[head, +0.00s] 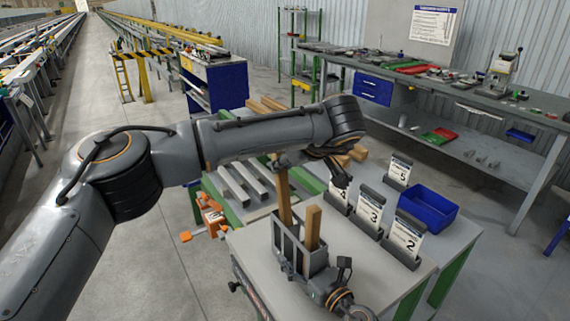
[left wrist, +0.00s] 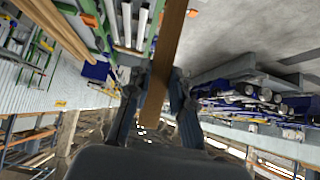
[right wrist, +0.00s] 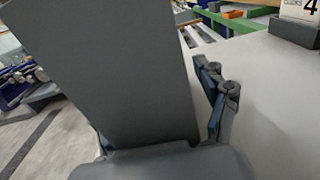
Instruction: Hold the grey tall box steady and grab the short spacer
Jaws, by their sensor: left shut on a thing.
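The grey tall box (head: 288,246) stands upright on the near table, open at the top. A wooden spacer (head: 313,225) sticks up from its right part. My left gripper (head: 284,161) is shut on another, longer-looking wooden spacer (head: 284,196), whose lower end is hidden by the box. In the left wrist view this spacer (left wrist: 168,60) runs between both fingers. My right gripper (head: 303,270) is low beside the box. In the right wrist view the grey box (right wrist: 110,75) fills the space between its fingers; a narrow gap shows at the right finger, the left is mostly hidden.
Number cards, including 3 (head: 371,212), 2 (head: 406,236) and 5 (head: 398,172), stand in holders right of the box. Grey bars (head: 243,180) and wooden blocks lie on the green-framed rack at the back. The front right tabletop is clear.

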